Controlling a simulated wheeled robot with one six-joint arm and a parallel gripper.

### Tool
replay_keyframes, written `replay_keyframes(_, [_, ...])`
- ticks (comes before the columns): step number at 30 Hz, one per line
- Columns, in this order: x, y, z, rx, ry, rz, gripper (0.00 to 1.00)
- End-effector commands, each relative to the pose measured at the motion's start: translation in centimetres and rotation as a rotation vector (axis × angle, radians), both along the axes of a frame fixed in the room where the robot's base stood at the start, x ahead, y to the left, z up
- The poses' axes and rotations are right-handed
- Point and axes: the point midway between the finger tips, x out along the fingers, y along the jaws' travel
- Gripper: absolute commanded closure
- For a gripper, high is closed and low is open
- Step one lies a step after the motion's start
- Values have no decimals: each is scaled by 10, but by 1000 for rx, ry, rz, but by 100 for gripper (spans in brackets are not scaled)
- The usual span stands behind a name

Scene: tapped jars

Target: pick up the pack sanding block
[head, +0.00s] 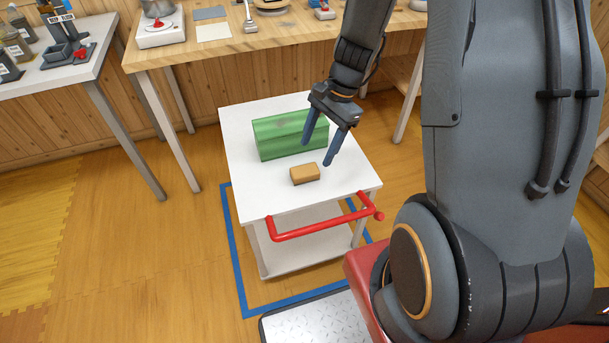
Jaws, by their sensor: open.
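A small tan-orange block (305,174), which looks like the sanding block, lies on the white top of a cart (255,196). My gripper (318,152) is open and empty, pointing down above the cart top. In the head view its fingers show just behind and to the right of the block, apart from it. The left finger overlaps the green box behind. The exact height of the fingertips above the top cannot be told.
A green box (280,136) stands right behind the block. The cart has a red handle (322,222) along its front edge. A wooden workbench (235,42) with tools stands behind, and a grey table (60,68) at the left. The cart top's left front is clear.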

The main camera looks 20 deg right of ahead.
Motion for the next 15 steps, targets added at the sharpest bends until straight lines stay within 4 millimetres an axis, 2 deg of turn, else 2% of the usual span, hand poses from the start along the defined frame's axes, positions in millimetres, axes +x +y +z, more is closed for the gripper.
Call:
replay_keyframes(1, [9, -6, -18, 18, 25, -84, 39])
replay_keyframes(4, [22, -13, -41, 46, 59, -225, 39])
replay_keyframes(9, [34, -20, -60, 70, 88, -346, 39])
replay_keyframes(15, [35, -13, -78, 73, 93, -363, 39])
